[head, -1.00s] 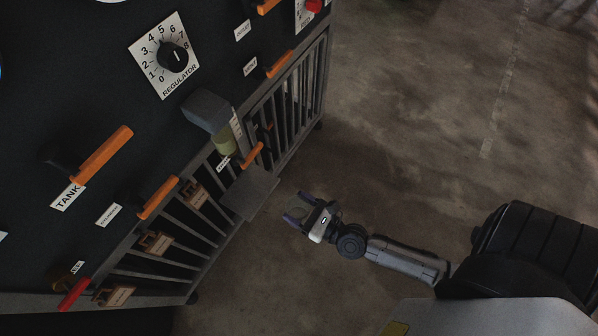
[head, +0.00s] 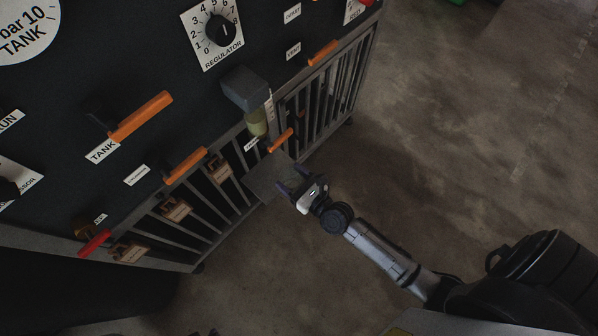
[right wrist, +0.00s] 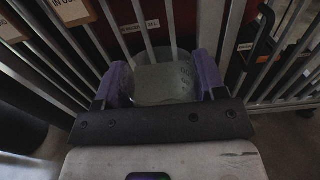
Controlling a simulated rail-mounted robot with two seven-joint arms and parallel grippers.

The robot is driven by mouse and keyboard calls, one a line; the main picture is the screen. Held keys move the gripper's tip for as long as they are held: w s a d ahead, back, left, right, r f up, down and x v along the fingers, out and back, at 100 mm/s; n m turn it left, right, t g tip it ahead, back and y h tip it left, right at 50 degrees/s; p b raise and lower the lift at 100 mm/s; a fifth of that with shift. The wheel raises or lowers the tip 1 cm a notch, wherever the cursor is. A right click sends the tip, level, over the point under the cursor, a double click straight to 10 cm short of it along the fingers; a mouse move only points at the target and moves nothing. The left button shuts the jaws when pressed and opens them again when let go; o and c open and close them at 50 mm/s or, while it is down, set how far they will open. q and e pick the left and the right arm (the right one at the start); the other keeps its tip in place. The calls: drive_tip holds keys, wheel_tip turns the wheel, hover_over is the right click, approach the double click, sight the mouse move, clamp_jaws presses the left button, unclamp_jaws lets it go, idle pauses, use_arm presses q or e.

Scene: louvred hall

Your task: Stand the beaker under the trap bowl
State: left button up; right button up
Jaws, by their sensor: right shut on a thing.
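The trap bowl (head: 256,122) is a yellow-green translucent cup under a grey block on the dark panel. A flat grey shelf (head: 262,184) juts out below it. My right gripper (head: 293,180) is at the shelf's right edge in the head view, below and right of the bowl. In the right wrist view its purple fingers (right wrist: 163,85) are shut on a see-through greyish beaker (right wrist: 166,82). The beaker is hard to make out in the head view. I cannot tell whether it touches the shelf. Small dark tips at the bottom edge may be my left gripper (head: 204,333).
An orange lever (head: 280,140) sticks out just right of the bowl, close to my right gripper. More orange handles (head: 140,117) and a red one (head: 94,243) jut from the panel. Metal bars (head: 330,92) run below it. The concrete floor (head: 470,130) at right is open.

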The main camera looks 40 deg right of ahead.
sight(284, 173)
drive_tip(key=x, duration=0.3)
drive_tip(key=shift+w+f, duration=0.1)
drive_tip(key=shift+w, duration=0.1)
drive_tip(key=shift+b+x, duration=1.2)
drive_tip(key=shift+x, duration=2.2)
drive_tip(key=shift+w+f, duration=0.15)
drive_tip(key=shift+f, duration=0.1)
drive_tip(key=shift+f+b, duration=0.25)
drive_tip(key=shift+b, duration=0.05)
drive_tip(key=shift+f, duration=0.3)
